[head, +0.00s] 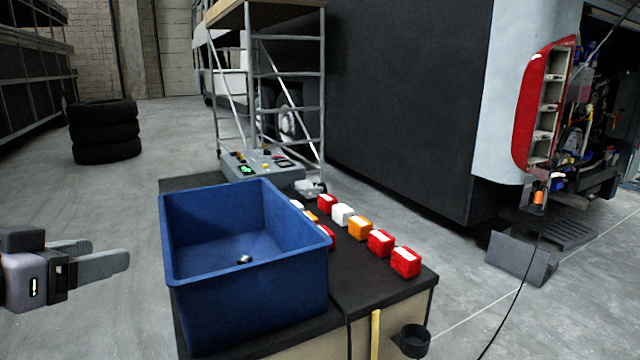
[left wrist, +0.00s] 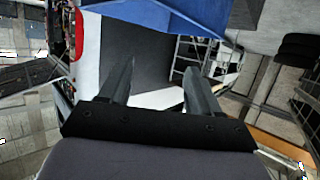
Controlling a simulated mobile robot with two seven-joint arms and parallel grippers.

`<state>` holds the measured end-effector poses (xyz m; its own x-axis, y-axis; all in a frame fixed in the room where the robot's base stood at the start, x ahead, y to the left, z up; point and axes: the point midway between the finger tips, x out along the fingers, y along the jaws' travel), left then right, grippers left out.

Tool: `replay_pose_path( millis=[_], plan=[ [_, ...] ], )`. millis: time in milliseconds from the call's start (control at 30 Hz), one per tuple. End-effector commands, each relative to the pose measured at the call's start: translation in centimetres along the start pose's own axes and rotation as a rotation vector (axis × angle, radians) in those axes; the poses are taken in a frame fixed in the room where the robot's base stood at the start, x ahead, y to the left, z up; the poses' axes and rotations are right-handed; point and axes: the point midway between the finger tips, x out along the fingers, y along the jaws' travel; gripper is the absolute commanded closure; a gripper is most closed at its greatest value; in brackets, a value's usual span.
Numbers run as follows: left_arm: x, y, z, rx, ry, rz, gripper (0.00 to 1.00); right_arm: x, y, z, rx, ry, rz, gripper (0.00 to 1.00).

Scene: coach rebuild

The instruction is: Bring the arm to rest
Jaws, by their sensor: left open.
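My left gripper (head: 100,261) is at the left of the head view, to the left of the blue bin and apart from it. Its two grey fingers are spread and nothing is between them. In the left wrist view the fingers (left wrist: 158,88) also stand apart with an empty gap. The blue bin (head: 245,305) stands on a dark-topped bench (head: 385,290) and holds a small metallic item (head: 245,259). The bin also shows at the top of the left wrist view (left wrist: 170,14). My right gripper is not in view.
Several red, white and orange blocks (head: 380,243) lie on the bench right of the bin. A grey control box (head: 262,172) is behind it. A scaffold (head: 290,90), stacked tyres (head: 104,130) and a coach (head: 400,90) stand beyond. The floor around my left gripper is clear.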

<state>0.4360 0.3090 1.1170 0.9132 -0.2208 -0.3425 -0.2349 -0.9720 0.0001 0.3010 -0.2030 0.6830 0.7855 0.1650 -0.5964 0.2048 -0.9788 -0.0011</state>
Motion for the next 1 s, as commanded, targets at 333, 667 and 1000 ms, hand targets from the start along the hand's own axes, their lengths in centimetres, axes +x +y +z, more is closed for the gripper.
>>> replay_pose_path(
  millis=[333, 667, 1000],
  plan=[
    [7.2, -0.4, 11.0, -0.111, -0.06, -0.003, 0.37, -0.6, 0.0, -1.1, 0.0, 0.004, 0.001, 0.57],
    [8.2, 5.8, 31.7, -0.096, -0.206, -0.049, 0.37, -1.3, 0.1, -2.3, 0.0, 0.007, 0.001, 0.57],
    [4.0, 13.3, 41.4, -0.02, -0.287, -0.029, 0.37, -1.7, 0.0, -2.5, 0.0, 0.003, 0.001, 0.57]
  ],
)
